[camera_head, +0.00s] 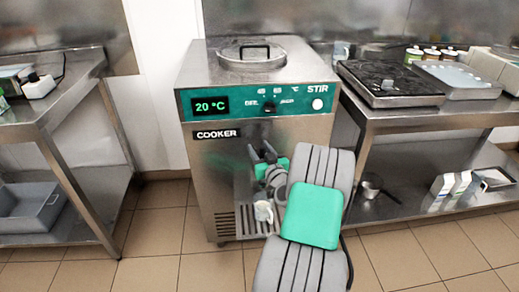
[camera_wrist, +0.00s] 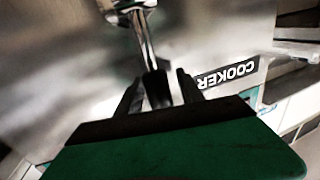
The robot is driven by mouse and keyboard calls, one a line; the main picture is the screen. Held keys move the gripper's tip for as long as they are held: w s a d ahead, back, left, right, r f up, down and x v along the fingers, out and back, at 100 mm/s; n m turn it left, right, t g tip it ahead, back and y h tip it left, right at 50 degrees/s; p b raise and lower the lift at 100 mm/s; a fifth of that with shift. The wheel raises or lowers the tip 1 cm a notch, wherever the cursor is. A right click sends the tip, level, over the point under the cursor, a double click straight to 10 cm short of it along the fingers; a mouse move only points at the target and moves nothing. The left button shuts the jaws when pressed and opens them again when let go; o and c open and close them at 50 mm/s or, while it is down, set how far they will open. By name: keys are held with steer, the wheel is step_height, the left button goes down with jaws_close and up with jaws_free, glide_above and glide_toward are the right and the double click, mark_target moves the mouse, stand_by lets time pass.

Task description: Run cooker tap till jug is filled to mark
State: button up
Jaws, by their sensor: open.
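The cooker (camera_head: 215,160) stands in the middle of the head view, with a green panel reading 20 °C. A white jug (camera_head: 263,212) stands on the drip grate at its lower front; its fill level and mark are too small to tell. The tap (camera_head: 272,174) is on the cooker's front above the jug, partly hidden by my arm. In the wrist view, the tap's metal lever with a black grip (camera_wrist: 155,85) lies between the fingers of my gripper (camera_wrist: 158,85). My gripper (camera_head: 263,154) is open around the lever; I cannot tell if a finger touches it.
A steel table (camera_head: 60,85) stands on the left with a grey bin (camera_head: 30,205) on its lower shelf. A steel bench (camera_head: 410,115) on the right carries a black hotplate (camera_head: 390,80). Tiled floor lies clear between cooker and left table.

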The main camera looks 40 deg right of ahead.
steer(key=shift+c, duration=0.3)
jaws_close()
steer(key=shift+f, duration=0.1)
stand_by(1.0)
